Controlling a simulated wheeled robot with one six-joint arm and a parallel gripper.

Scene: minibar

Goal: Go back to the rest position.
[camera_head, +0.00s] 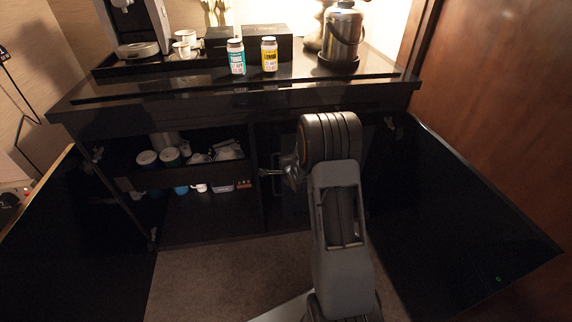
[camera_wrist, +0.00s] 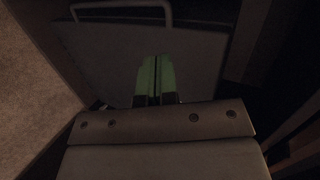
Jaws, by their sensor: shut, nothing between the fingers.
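My arm (camera_head: 338,215) reaches forward in the head view toward the right compartment of the dark cabinet (camera_head: 240,98). My gripper (camera_wrist: 155,62) shows in the wrist view as two green fingers lying side by side, shut and empty. In the head view its fingertips are hidden behind my arm. Beyond the fingers in the wrist view is a dark flat panel (camera_wrist: 200,55) with a bar handle (camera_wrist: 122,6) at its top edge. I cannot tell whether the fingers touch the panel.
Both cabinet doors stand open, the left door (camera_head: 70,235) and the right door (camera_head: 460,205) flanking my arm. The left compartment holds cups (camera_head: 147,158) on a shelf. On top stand a teal-labelled bottle (camera_head: 237,60), a yellow-labelled bottle (camera_head: 269,57) and a metal jug (camera_head: 341,32). Carpet (camera_head: 210,280) is clear in front.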

